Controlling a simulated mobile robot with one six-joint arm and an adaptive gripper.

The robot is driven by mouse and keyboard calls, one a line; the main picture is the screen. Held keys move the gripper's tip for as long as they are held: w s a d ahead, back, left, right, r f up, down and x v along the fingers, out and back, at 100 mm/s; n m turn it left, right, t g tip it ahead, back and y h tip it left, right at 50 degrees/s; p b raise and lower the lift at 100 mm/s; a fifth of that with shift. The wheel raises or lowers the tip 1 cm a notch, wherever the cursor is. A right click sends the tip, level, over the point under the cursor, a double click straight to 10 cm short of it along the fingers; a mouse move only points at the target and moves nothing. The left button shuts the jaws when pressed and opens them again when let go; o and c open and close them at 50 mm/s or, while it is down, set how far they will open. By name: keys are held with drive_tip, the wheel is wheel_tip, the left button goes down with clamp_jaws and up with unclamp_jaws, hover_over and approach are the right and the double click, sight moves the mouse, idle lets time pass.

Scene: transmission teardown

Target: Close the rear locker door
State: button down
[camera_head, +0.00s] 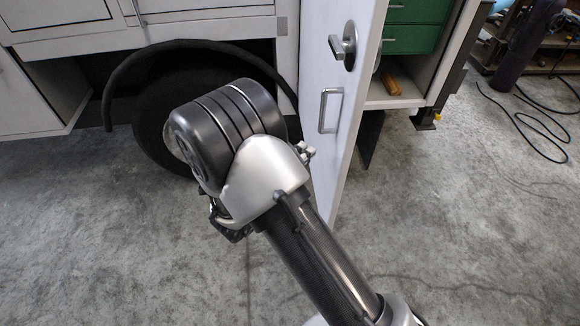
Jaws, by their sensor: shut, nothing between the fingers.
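The white rear locker door (318,75) stands open right of centre, swung out toward me. It carries a silver turn latch (345,45) near the top and a silver pull handle (330,110) below it. The open locker (398,102) shows to the right of the door, with a white floor. My arm reaches up from the bottom right to a large dark joint left of the door. My gripper does not show; it may be hidden behind that joint. I cannot tell whether any part of my arm touches the door.
Green drawers (415,38) and a small wooden block (391,84) are inside the locker. A dark wheel (160,115) sits under the white vehicle body (215,32). Black cables (530,125) lie on the floor at the right. The grey concrete floor (470,220) is mostly clear.

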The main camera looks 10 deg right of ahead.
sight(332, 139)
drive_tip(key=shift+w+d+b, duration=0.15)
drive_tip(key=shift+d+b, duration=0.05)
drive_tip(key=shift+d, duration=0.9)
drive_tip(key=shift+w+d+b, duration=0.1)
drive_tip(key=shift+d+b, duration=0.1)
drive_tip(key=shift+d, duration=0.9)
drive_tip(key=shift+d, duration=0.15)
